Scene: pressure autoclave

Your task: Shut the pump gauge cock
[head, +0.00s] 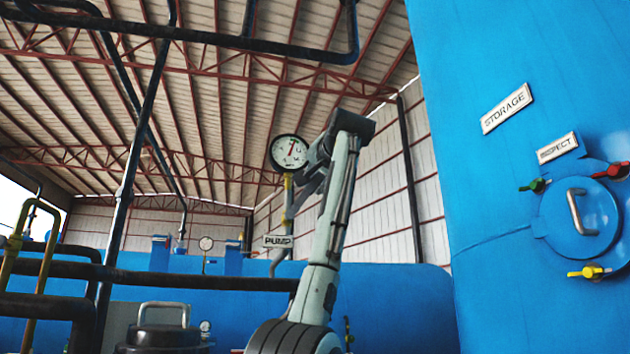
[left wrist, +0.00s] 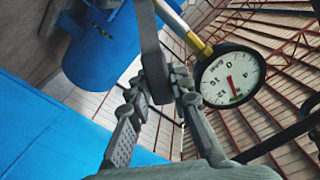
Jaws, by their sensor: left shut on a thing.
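The pump gauge (head: 289,152) is a round white dial with a red needle on a brass stem (head: 288,190), above a PUMP sign (head: 277,241). In the left wrist view the gauge (left wrist: 232,77) appears rolled over, right of the fingers. My left gripper (head: 308,186) is beside the stem in the head view, partly hidden by its own arm. In the left wrist view its fingers (left wrist: 160,90) are closed on a grey bar (left wrist: 150,40), which looks like the lever of the pump gauge cock. The cock's body is not clear. My right gripper is not in view.
A blue tank at the right carries a STORAGE sign (head: 507,108), a round hatch (head: 580,222) and small red, green and yellow handles. Dark pipes (head: 150,270) cross the left side. A smaller gauge (head: 206,243) stands further back.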

